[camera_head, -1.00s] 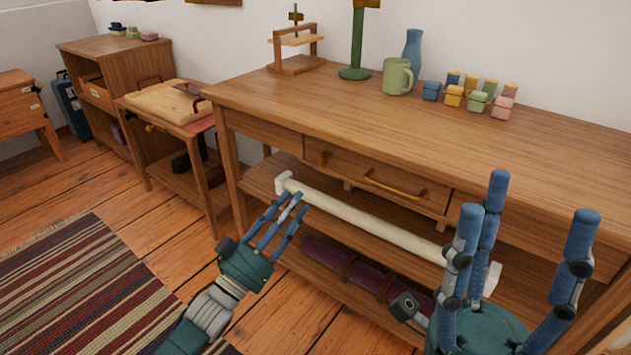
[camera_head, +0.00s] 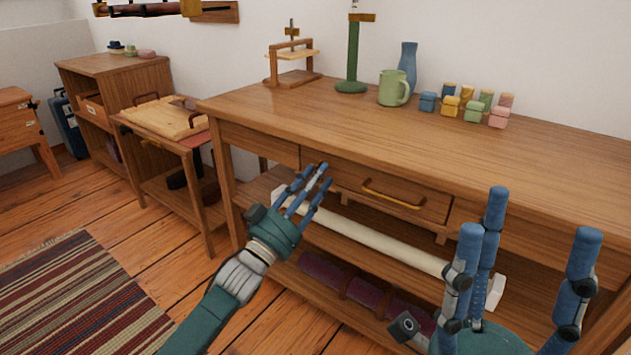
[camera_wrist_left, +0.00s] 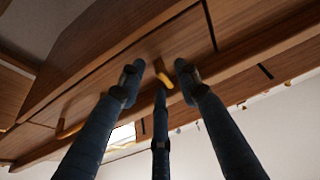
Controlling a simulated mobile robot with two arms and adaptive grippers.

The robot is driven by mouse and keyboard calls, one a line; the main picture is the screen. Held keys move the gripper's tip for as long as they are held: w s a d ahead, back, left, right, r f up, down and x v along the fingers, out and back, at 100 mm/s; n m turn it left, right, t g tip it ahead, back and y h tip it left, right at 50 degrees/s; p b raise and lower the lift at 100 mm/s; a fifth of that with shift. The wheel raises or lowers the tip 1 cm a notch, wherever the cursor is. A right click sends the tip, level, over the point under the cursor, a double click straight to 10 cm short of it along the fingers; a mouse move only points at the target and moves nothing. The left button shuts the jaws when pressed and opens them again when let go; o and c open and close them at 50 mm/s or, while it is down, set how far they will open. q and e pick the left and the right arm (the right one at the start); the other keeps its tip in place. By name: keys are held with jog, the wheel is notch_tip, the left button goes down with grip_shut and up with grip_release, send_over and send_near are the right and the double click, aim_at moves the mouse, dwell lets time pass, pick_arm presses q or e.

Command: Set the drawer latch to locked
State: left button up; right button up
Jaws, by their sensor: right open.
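The wooden drawer (camera_head: 425,203) with its yellow handle (camera_head: 393,195) is in the workbench front and looks shut. My left gripper (camera_head: 320,173) is in front of the drawer's left end, fingers pointing up towards it, and hides the latch area in the head view. In the left wrist view, a small yellow-orange piece (camera_wrist_left: 163,79), apparently part of the latch, shows between and beyond the parted fingertips. Contact and the latch's setting cannot be told. My left gripper is open and empty. My right gripper (camera_head: 528,225) is open, fingers upward, at the lower right.
The workbench top (camera_head: 300,108) bears a green mug (camera_head: 393,88), a blue vase (camera_head: 408,62), a green stand (camera_head: 352,60), a wooden press (camera_head: 292,75) and several small coloured blocks. A cream roll (camera_head: 380,235) lies below the drawer. Free floor lies at left.

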pick_arm(q)
grip_shut()
